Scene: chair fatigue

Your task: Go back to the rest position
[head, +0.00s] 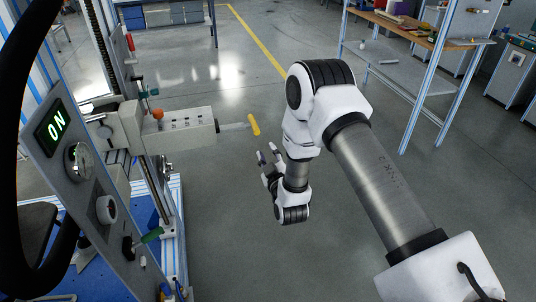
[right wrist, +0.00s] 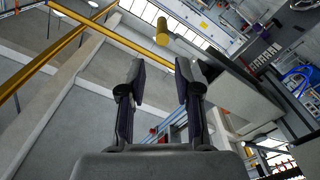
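My right gripper (head: 268,160) is open and empty, with a clear gap between its fingers in the right wrist view (right wrist: 160,82). It hangs in the air over the floor, just below and right of a yellow handle (head: 254,125) and apart from it. That handle sticks out from the grey arm of the test machine (head: 185,130). A yellow cylinder (right wrist: 162,32), likely the same handle, shows beyond the fingertips in the right wrist view. My left gripper is not in either view.
A workbench (head: 405,30) stands at the back right. The grey floor (head: 250,250) between is clear.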

